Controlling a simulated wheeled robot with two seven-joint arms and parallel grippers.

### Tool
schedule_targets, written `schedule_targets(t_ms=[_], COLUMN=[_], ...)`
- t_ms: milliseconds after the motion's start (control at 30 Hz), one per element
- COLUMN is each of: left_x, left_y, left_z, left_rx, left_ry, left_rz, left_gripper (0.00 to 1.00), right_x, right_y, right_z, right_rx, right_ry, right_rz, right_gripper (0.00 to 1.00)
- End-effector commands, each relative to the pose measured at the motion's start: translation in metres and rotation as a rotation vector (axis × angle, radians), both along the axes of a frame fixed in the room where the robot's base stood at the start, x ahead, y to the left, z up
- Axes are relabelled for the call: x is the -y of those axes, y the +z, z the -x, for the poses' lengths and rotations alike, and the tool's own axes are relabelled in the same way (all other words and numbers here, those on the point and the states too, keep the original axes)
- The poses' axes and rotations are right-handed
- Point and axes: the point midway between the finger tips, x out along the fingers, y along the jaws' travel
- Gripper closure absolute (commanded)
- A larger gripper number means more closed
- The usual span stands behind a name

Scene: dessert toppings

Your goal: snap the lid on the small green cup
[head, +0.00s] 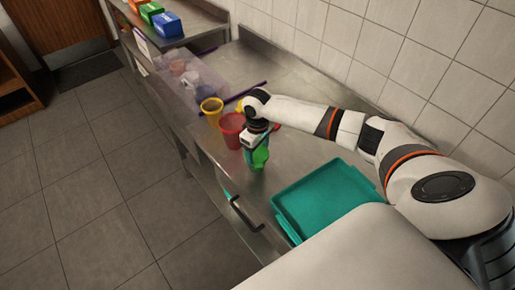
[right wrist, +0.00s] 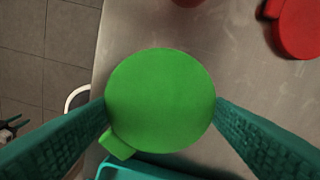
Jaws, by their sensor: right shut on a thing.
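My right gripper (head: 258,156) is over the steel counter, in front of the red cup. Its teal fingers are shut on the green lid (right wrist: 160,100), a round disc with a small tab, which fills the middle of the right wrist view. Green (head: 261,157) shows at and below the fingertips in the head view. I cannot tell how much of it is the small green cup; the lid hides what is under it. A small dark and teal piece (right wrist: 9,131) at the left edge of the right wrist view may be my left gripper.
A red cup (head: 231,131) and a yellow cup (head: 211,108) stand behind the gripper. A red lid (right wrist: 298,28) lies to the right. A teal tray (head: 322,197) is on the near counter. A clear bin (head: 190,85) stands farther back. The counter's left edge is close.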

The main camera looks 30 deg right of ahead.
Motion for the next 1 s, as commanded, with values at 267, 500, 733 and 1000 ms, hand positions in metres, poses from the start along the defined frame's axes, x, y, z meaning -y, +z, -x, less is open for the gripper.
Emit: schedule_targets(t_ms=[267, 500, 733, 1000], left_x=[0.0000, 0.0000, 0.0000, 0.0000], left_y=[0.0034, 0.0044, 0.0042, 0.0042], left_z=[0.0000, 0.0000, 0.0000, 0.0000], left_rx=[0.000, 0.000, 0.000, 0.000], left_ry=[0.000, 0.000, 0.001, 0.001], left_rz=[0.000, 0.000, 0.000, 0.000], left_gripper=[0.64, 0.64, 0.64, 0.64], right_x=[-0.0002, -0.0001, -0.0002, -0.0001], right_y=[-0.0023, -0.0041, -0.0042, -0.0042], right_z=[0.0002, 0.0000, 0.0001, 0.0000], right_rx=[0.000, 0.000, 0.000, 0.000], right_ry=[0.000, 0.000, 0.000, 0.000], right_rz=[-0.001, 0.000, 0.000, 0.000], right_gripper=[0.49, 0.49, 0.18, 0.02])
